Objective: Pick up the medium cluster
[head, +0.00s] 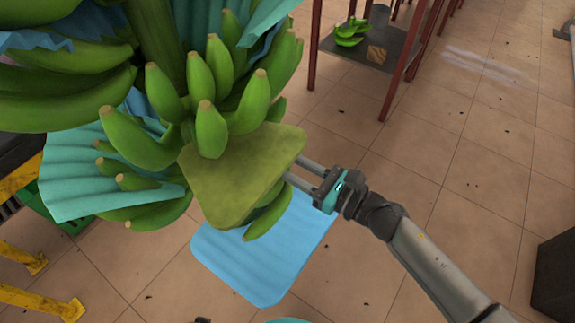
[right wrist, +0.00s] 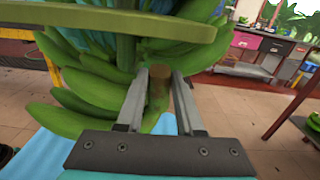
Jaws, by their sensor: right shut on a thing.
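A large hanging stem of green bananas (head: 215,85) fills the upper left of the head view, with blue-green sheets between its layers. A broad, flat olive-green piece (head: 240,172) lies in front of the lower bananas. My right gripper (head: 300,172) reaches in from the right, its fingertips hidden behind this piece. In the right wrist view my right gripper (right wrist: 160,80) is shut on a brownish-green banana stub (right wrist: 158,92), with bananas (right wrist: 85,105) close behind it. I cannot tell where the held cluster's edges are, or its size relative to others. My left gripper is not in view.
A blue sheet (head: 262,250) is below the bananas. Yellow bars (head: 40,305) stand at the lower left. Tiled floor (head: 470,160) at the right is mostly clear.

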